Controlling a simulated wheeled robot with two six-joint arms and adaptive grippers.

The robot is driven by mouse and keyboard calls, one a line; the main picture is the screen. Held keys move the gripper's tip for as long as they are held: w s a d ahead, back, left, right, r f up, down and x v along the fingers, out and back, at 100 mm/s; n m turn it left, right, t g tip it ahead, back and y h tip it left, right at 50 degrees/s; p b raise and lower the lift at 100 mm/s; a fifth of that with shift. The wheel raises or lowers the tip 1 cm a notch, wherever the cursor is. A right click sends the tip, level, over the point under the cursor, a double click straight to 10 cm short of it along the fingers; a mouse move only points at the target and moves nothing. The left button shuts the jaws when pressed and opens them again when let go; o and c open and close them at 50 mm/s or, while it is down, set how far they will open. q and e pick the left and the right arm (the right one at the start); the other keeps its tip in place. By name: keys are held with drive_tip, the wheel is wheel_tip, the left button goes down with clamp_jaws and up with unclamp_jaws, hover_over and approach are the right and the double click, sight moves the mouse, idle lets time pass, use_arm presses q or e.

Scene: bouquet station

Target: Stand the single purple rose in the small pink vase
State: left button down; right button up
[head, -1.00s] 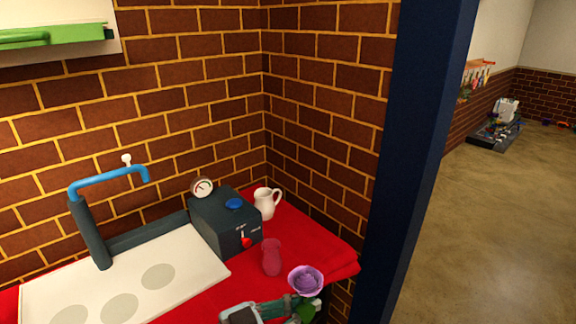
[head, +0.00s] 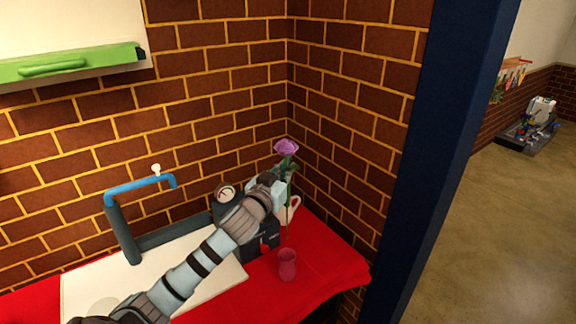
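The purple rose (head: 286,147) stands upright with its green stem hanging down. My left gripper (head: 281,187) is shut on the rose's stem, below the bloom. The small pink vase (head: 288,266) stands upright on the red cloth near the right end of the counter. The stem's lower end shows just over the vase's mouth; I cannot tell whether it is above, behind or inside the rim. My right gripper is not in view.
A dark box (head: 262,247) with a gauge (head: 225,192) stands behind my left arm, mostly hidden. A white pitcher (head: 294,206) stands partly hidden behind the stem. A white board (head: 205,262) lies left on the red cloth (head: 325,262). A blue post (head: 448,150) rises right of the counter.

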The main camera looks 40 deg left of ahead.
use_arm(q)
drive_tip(key=shift+s+f+b, duration=0.15)
drive_tip(key=shift+f+b, duration=0.15)
drive_tip(key=shift+f, duration=0.15)
drive_tip(key=b, duration=0.4)
hover_over(287, 217)
wheel_tip(287, 217, down, 5)
drive_tip(key=shift+r, duration=0.2)
wheel_tip(287, 217, down, 10)
drive_tip(key=b, duration=0.7)
drive_tip(key=shift+r+b, duration=0.1)
drive_tip(key=shift+b, duration=0.25)
drive_tip(key=shift+f+b, duration=0.3)
drive_tip(key=shift+f, duration=0.1)
drive_tip(key=c, duration=1.7)
unclamp_jaws()
